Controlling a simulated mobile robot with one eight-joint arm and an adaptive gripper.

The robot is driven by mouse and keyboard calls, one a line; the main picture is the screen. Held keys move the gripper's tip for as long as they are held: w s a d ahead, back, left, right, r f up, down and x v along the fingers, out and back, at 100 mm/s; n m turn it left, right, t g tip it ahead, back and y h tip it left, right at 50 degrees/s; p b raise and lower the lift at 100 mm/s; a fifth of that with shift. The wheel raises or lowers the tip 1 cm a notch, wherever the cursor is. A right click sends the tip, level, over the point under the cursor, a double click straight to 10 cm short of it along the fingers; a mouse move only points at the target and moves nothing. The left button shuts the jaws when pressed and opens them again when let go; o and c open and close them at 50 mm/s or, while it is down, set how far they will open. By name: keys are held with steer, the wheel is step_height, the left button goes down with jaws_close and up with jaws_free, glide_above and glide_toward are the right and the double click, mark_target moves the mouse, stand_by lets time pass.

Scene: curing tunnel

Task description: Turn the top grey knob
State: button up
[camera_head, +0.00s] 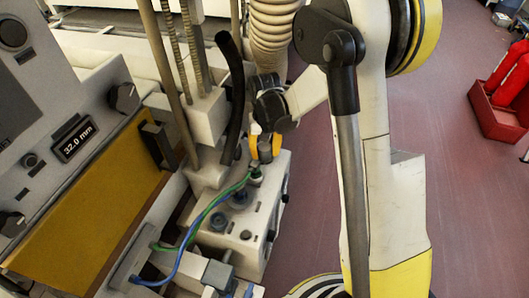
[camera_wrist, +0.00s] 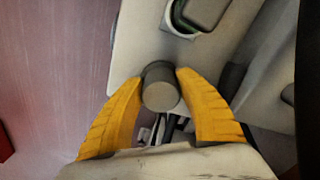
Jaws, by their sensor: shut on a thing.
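A round grey knob (camera_wrist: 161,92) shows end-on in the wrist view, between the two yellow fingers of my gripper (camera_wrist: 160,82). The fingers are shut on its sides, left and right. The knob sits at the edge of a cream surface (camera_wrist: 150,35). I cannot tell how far the knob is turned.
A control panel with dark knobs (camera_head: 124,97) and a "32.0 mm" display (camera_head: 75,140) stands at left. Green and blue hoses (camera_head: 187,245) run to the box beside my gripper. Red floor lies open at right, with a red crate (camera_head: 497,118) farther off.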

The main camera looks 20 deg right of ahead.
mark_target(265, 148)
steer(key=o, duration=1.2)
steer(key=shift+r, duration=0.1)
step_height(265, 148, up, 12)
steer(key=shift+f, duration=0.1)
